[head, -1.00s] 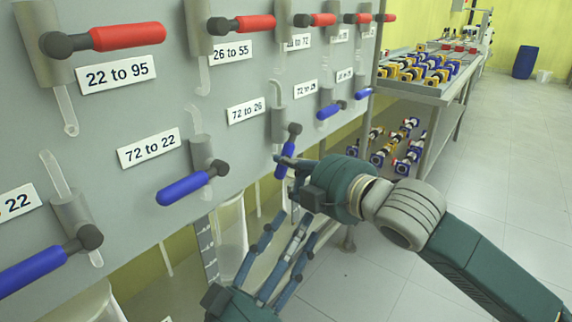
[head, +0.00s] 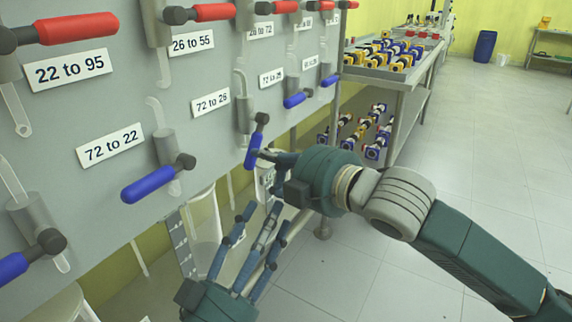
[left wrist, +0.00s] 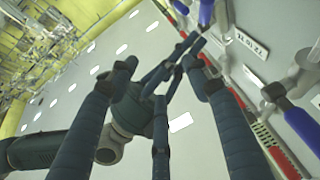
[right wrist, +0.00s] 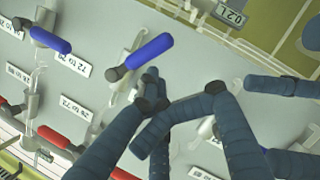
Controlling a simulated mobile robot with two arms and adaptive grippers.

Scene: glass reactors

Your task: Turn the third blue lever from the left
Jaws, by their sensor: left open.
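Several blue levers line the lower row of the grey panel. The third blue lever from the left (head: 254,148) hangs steeply down, its handle just below its dark pivot. It also appears in the right wrist view (right wrist: 150,50). My right gripper (head: 264,158) has its fingertips close beside the lower end of this handle; I cannot tell if they touch. Its fingers are drawn together in the right wrist view (right wrist: 150,92), with no lever between them. My left gripper (head: 248,222) is open and empty, lower down, its fingers spread and pointing up toward the panel.
The second blue lever (head: 148,185) slants down left of my grippers; the fourth (head: 297,100) is farther right. Red levers (head: 215,12) run above. A table (head: 400,75) with parts stands behind the panel's end. The floor at right (head: 480,160) is clear.

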